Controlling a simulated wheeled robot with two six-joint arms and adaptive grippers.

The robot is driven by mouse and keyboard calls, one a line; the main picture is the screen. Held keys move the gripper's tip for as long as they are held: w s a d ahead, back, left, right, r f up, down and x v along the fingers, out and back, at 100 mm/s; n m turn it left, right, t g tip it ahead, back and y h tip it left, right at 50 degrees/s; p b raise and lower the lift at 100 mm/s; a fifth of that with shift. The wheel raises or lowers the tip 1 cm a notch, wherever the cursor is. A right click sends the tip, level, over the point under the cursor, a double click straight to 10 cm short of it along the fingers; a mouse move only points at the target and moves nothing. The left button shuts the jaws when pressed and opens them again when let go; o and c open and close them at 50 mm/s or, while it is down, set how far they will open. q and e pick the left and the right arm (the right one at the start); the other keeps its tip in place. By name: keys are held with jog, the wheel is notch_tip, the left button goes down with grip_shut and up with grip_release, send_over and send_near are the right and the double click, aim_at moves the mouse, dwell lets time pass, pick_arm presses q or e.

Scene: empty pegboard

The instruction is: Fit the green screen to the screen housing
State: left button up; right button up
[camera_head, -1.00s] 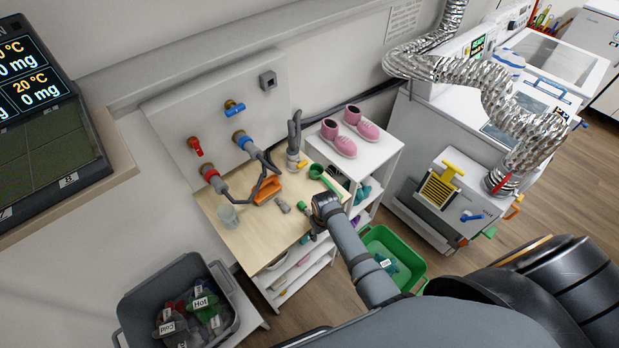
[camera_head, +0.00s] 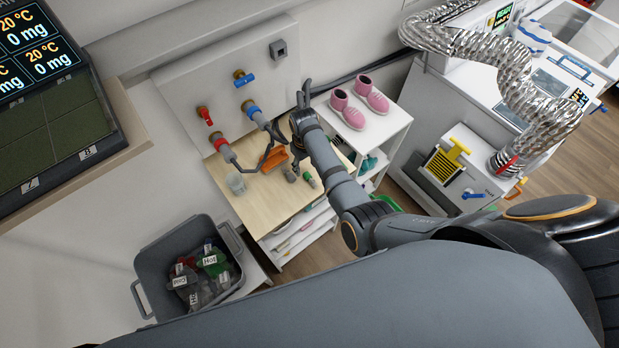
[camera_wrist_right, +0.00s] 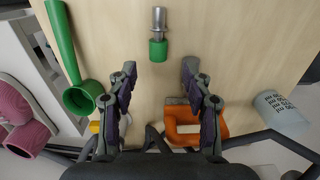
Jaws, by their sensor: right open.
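The green screen (camera_head: 309,179) lies on the wooden tabletop (camera_head: 252,204) beside a small grey piece (camera_head: 290,174), which may be the screen housing. In the right wrist view, the green screen (camera_wrist_right: 158,50) shows as a green collar with a metallic cylinder. My right gripper (camera_wrist_right: 160,72) is open and empty above the table, its two fingers apart, with the screen showing beyond and between their tips. A grey end (camera_wrist_right: 178,101) by the orange part may be the housing; I cannot tell. My left gripper is not in view.
An orange part (camera_head: 275,159) and a clear beaker (camera_head: 236,183) stand on the table. A green funnel-like tube (camera_wrist_right: 80,95) lies left in the wrist view. Hoses and valves line the back panel (camera_head: 180,92). Pink shoes (camera_head: 350,115) stand right; a grey bin (camera_head: 155,255) stands below left.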

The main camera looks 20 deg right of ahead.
aim_at(308, 175)
jog(key=shift+f, duration=0.25)
jog(key=f+b, duration=0.2)
jog(key=f, duration=0.1)
jog(key=s+f+b, duration=0.1)
jog(key=shift+d+f, duration=0.25)
jog(key=shift+f+b, duration=0.3)
jog(key=shift+b, duration=0.3)
jog(key=shift+w+r, duration=0.1)
jog(key=shift+r, duration=0.05)
jog(key=shift+c, duration=0.4)
grip_shut()
